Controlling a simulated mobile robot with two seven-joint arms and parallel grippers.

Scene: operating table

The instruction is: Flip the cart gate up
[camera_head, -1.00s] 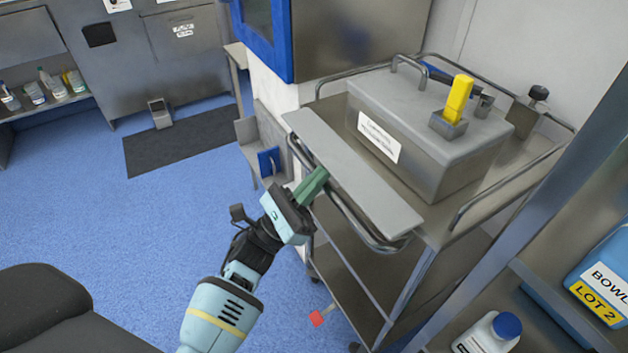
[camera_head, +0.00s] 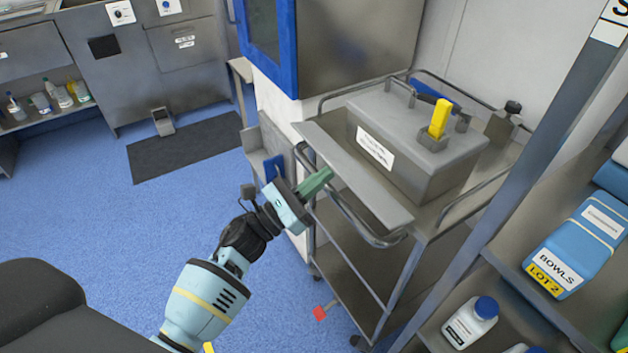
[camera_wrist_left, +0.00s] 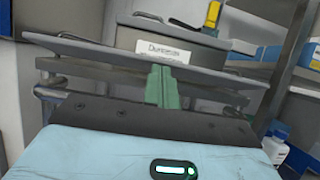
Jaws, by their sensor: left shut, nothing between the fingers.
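The cart (camera_head: 345,265) is a grey metal trolley with side rails and lower shelves. Its gate (camera_head: 350,172) is a flat grey panel along the near edge of the top, beside the bent push handle (camera_head: 365,232). In the left wrist view the gate (camera_wrist_left: 95,53) spans the picture as a thin tilted slab. My left gripper (camera_head: 328,175) has green fingers, shut and empty, at the near side of the gate by the handle. In the left wrist view the fingers (camera_wrist_left: 161,86) reach up to the gate's edge; contact is unclear. My right gripper is not seen.
A grey lidded box (camera_head: 410,150) with a yellow-handled part (camera_head: 440,118) stands on the cart top. A shelf with blue packs (camera_head: 575,245) and a white bottle (camera_head: 470,322) is at right. A blue-framed cabinet (camera_head: 285,45) stands behind. Blue floor at left is open.

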